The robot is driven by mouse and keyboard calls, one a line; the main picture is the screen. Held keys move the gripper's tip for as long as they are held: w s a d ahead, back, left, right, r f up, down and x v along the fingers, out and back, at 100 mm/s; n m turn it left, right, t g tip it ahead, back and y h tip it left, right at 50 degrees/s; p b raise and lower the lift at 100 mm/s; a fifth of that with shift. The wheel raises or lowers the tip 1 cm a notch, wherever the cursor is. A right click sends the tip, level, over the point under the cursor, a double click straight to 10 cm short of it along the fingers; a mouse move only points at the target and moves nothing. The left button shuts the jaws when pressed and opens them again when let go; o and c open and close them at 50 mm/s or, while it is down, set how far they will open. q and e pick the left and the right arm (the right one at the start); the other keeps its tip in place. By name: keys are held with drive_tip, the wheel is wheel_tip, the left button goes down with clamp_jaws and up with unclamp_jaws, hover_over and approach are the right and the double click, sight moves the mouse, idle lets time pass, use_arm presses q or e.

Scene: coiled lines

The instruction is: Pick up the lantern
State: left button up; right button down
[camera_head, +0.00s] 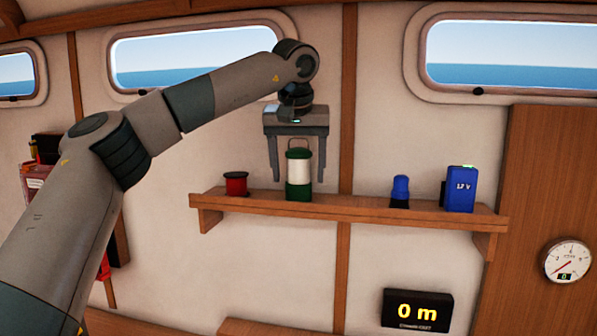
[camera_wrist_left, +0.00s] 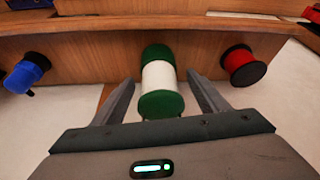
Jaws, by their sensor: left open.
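The lantern (camera_head: 299,171) stands upright on a wooden wall shelf (camera_head: 350,209). It has a green base, a white middle, a green top and a thin handle. It also shows between the fingers in the left wrist view (camera_wrist_left: 158,78). My left gripper (camera_head: 298,178) is open, pointing down above the shelf, with one finger on each side of the lantern's upper part. In the left wrist view (camera_wrist_left: 163,92) a gap shows between each finger and the lantern. My right gripper is in neither view.
A red spool (camera_head: 235,184) stands on the shelf left of the lantern. A blue bottle-like item (camera_head: 400,191) and a blue box (camera_head: 460,189) stand to the right. The wall with windows is close behind. The shelf between lantern and blue bottle-like item is clear.

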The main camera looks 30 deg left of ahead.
use_arm(q)
drive_tip(key=shift+f, duration=0.25)
drive_tip(key=c, duration=1.3)
drive_tip(key=shift+r, duration=0.1)
drive_tip(key=shift+r, duration=0.1)
drive_tip(key=shift+r+b, duration=0.55)
drive_tip(key=shift+r, duration=4.35)
